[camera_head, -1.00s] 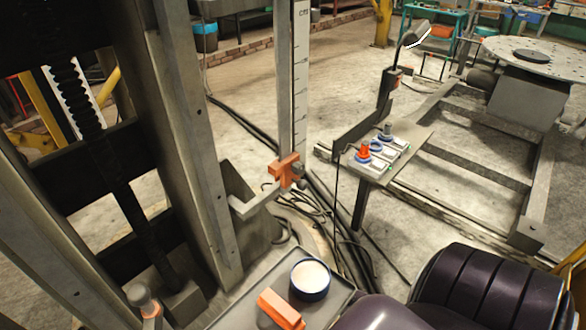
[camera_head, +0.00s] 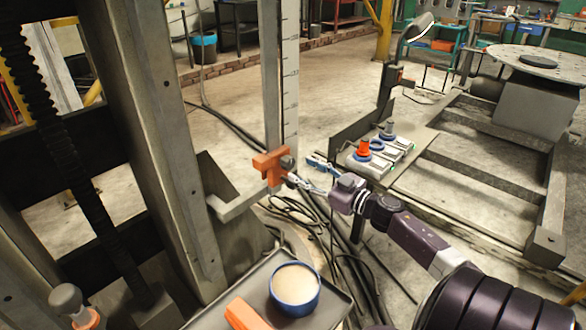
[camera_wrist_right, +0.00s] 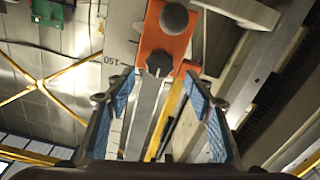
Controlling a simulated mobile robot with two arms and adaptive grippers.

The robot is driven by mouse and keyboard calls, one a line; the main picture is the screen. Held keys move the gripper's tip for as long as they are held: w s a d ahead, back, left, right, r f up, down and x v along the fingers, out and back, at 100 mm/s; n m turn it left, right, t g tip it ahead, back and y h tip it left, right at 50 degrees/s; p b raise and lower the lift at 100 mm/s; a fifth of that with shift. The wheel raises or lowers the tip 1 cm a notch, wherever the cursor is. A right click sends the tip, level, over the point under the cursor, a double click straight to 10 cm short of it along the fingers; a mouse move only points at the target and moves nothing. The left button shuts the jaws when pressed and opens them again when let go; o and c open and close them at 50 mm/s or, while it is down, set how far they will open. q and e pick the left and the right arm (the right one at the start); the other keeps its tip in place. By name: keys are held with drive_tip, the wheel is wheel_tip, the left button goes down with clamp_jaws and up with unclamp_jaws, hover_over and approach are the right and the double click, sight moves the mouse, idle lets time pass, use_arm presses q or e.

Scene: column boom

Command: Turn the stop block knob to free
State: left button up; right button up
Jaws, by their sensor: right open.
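The orange stop block (camera_head: 268,168) sits on the upright ruled scale bar. Its dark knob (camera_head: 287,162) faces right, towards my right gripper. In the right wrist view the stop block (camera_wrist_right: 166,42) shows a dark lobed knob (camera_wrist_right: 160,64) at its lower end and a round grey ball (camera_wrist_right: 174,17) above it. My right gripper (camera_head: 305,172) is open, with its blue-padded fingers pointing at the block. In the right wrist view the fingertips (camera_wrist_right: 159,77) lie either side of the lobed knob and a little short of it, apparently not touching. My left gripper is not in view.
A grey tray (camera_head: 228,318) below holds a blue-rimmed pot (camera_head: 294,288) and an orange piece (camera_head: 243,314). Steel column (camera_head: 165,150) rises at left. Cables lie on the floor.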

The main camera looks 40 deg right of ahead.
sight(291, 164)
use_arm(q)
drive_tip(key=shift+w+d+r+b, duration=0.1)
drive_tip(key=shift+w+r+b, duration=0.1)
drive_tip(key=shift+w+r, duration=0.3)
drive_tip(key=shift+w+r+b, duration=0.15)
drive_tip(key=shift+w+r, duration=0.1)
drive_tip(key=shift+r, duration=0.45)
use_arm(e)
drive_tip(key=shift+w+a, duration=0.15)
drive_tip(key=shift+w, duration=2.35)
drive_tip(key=c, duration=1.1)
